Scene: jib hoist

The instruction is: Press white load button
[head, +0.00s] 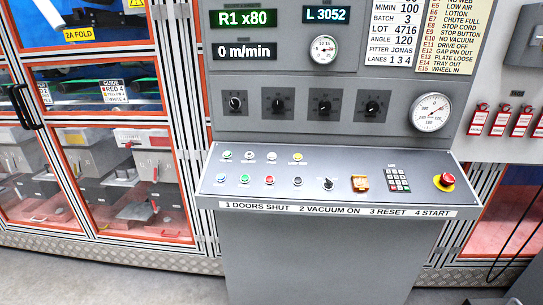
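The sloped control desk (340,165) stands in the middle of the head view, with two rows of small round buttons or lamps at its left. The upper row has a green one (227,155), two whitish ones, the left one (249,156) and the right one (272,156), and a yellow one (297,157). The lower row has a pale bluish one (220,178), a green one (245,179), a red one (270,180) and a black one (298,181). Their labels are too small to read, so I cannot tell which is the load button. Neither gripper shows.
Right of the buttons are a selector switch (328,184), an orange-yellow control (361,184), a keypad (398,180) and a red emergency stop (446,180). Glazed machine doors (100,130) stand at left. Red tags (500,122) hang at right. Nothing covers the desk.

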